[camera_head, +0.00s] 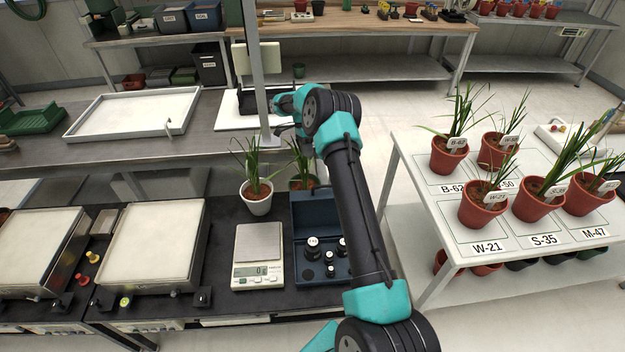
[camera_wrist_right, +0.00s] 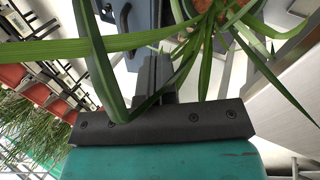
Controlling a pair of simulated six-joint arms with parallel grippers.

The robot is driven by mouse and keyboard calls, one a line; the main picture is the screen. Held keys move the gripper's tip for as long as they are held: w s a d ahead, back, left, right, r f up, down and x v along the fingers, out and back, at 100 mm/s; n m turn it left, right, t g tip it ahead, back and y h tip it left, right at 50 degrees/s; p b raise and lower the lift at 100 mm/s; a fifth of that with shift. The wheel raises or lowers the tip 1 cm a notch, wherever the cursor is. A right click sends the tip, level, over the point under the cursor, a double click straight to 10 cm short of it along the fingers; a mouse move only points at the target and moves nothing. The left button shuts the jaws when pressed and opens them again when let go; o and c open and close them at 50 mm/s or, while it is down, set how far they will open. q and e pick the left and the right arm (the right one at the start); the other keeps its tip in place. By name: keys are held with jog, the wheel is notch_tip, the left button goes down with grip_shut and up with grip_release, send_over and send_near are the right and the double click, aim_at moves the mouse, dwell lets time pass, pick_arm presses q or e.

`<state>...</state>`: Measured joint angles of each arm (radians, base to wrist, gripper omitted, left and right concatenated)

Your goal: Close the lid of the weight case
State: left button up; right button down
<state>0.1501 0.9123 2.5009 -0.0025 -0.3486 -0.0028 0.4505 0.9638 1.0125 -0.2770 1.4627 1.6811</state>
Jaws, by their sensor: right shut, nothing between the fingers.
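The dark blue weight case (camera_head: 332,267) stands on the black bench right of the scale. Its lid (camera_head: 315,208) is open, raised at the back of the case. Several dark weights with pale tops (camera_head: 313,250) sit inside. My right arm crosses in front of the case's right part and hides some of it. My right gripper (camera_head: 284,103) is beyond and above the case, near a metal post; its fingers are hard to make out there. In the right wrist view the fingers (camera_wrist_right: 153,77) are shut and empty, with green leaves across them. My left gripper is out of view.
A plant in a white pot (camera_head: 257,198) and another plant (camera_head: 303,180) stand behind the scale and case. The scale (camera_head: 258,247) has an empty pan. A white table (camera_head: 414,182) with several potted plants stands at right.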

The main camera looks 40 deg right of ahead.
jog(key=shift+s+a+f, duration=0.6)
jog(key=shift+s+f, duration=0.55)
jog(key=shift+f, duration=0.1)
jog(key=shift+s+a+f, duration=0.65)
jog(key=shift+s+f, duration=0.5)
jog(key=shift+f, duration=0.15)
jog(key=shift+s+a+f, duration=0.6)
jog(key=shift+s+f, duration=0.55)
jog(key=shift+f, duration=0.1)
